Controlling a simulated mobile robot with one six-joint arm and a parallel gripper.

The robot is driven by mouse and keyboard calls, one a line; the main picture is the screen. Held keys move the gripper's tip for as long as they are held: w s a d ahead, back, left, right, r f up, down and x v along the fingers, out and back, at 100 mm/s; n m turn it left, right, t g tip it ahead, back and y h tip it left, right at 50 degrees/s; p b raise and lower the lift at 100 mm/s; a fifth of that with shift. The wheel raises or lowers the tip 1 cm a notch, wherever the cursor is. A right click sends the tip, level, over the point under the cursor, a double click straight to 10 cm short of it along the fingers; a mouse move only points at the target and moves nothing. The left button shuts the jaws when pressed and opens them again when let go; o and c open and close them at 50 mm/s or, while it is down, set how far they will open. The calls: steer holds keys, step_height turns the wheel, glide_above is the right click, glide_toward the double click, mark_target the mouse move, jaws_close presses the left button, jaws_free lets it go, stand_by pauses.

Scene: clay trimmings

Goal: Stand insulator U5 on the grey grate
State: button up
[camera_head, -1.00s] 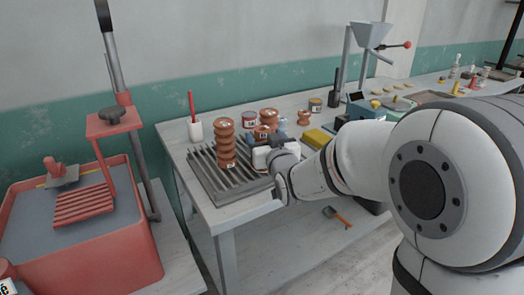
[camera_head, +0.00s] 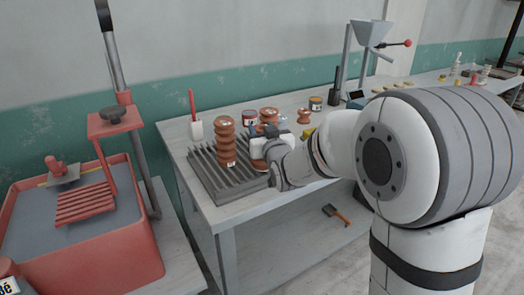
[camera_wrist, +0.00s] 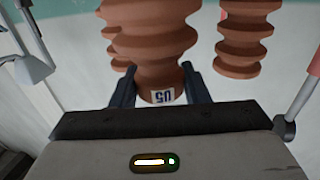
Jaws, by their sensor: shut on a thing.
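My gripper (camera_head: 264,148) is shut on the brown ribbed insulator U5 (camera_wrist: 155,45), whose label shows between the fingers in the wrist view. That view looks upside down, with the wall's green band at the top. In the head view, part of U5 (camera_head: 257,164) shows below my gripper, at the right part of the grey grate (camera_head: 228,193). It looks about upright. I cannot tell whether its base touches the bars. Another brown insulator (camera_head: 225,142) stands on the grate to its left, and it also shows in the wrist view (camera_wrist: 244,40), apart from U5.
Other brown insulators (camera_head: 269,115) (camera_head: 304,116) and jars (camera_head: 315,103) stand behind on the grey table (camera_head: 240,215). A red tub (camera_head: 130,255) is at the left.

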jaws_close()
steer(key=shift+r, duration=0.1)
stand_by(0.3)
